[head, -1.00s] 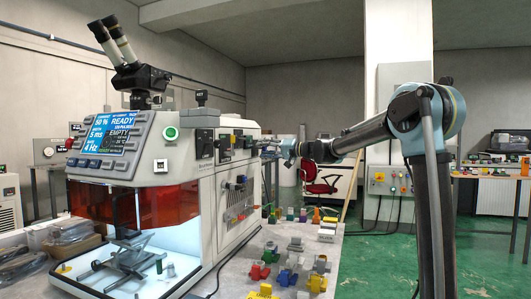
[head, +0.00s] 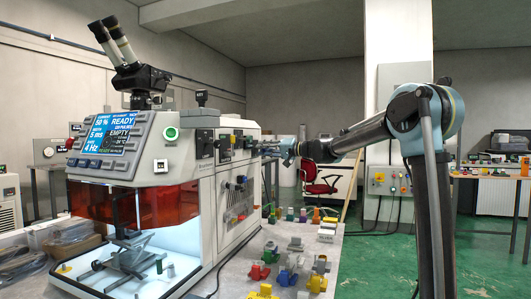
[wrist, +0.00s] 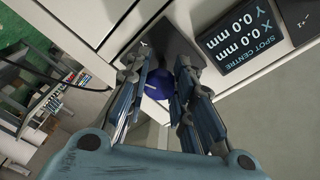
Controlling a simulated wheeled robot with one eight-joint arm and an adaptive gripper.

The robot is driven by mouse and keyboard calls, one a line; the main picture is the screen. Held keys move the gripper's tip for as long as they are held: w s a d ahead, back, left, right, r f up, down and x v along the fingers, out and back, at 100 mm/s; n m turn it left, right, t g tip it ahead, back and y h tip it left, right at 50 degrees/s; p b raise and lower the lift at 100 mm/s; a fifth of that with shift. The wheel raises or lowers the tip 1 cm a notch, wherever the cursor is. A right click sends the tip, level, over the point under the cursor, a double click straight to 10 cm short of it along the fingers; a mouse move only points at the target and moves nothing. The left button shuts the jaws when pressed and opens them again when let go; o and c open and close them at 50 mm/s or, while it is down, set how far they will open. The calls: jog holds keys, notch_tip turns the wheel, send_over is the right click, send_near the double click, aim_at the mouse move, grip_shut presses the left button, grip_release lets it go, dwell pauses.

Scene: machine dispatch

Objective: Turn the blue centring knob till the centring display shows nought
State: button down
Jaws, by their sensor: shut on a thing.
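The blue centring knob (wrist: 158,84) shows in the wrist view between my fingers, with a light pointer line on its face. My gripper (wrist: 167,80) is shut on the knob, one finger on each side. The fingers hide part of its rim. The centring display (wrist: 238,34), headed "SPOT CENTRE", reads X 0.0 mm and Y 0.0 mm. A letter Y is marked on the dark plate by the knob. In the head view my gripper (head: 284,150) is at the right side of the machine, and the knob is too small to make out.
The white machine (head: 190,190) has a blue screen (head: 110,130) reading READY and EMPTY. Several coloured parts, among them a yellow one (head: 262,291), lie on the bench beside it. A red chair (head: 320,180) stands behind. Green floor is open at right.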

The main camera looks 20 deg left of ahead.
jog(key=shift+f, duration=0.1)
jog(key=c, duration=1.3)
grip_release()
jog(key=shift+w, duration=0.1)
jog(key=shift+c, duration=0.2)
jog(key=s+d, duration=0.2)
jog(key=d, duration=1)
jog(key=shift+s, duration=0.1)
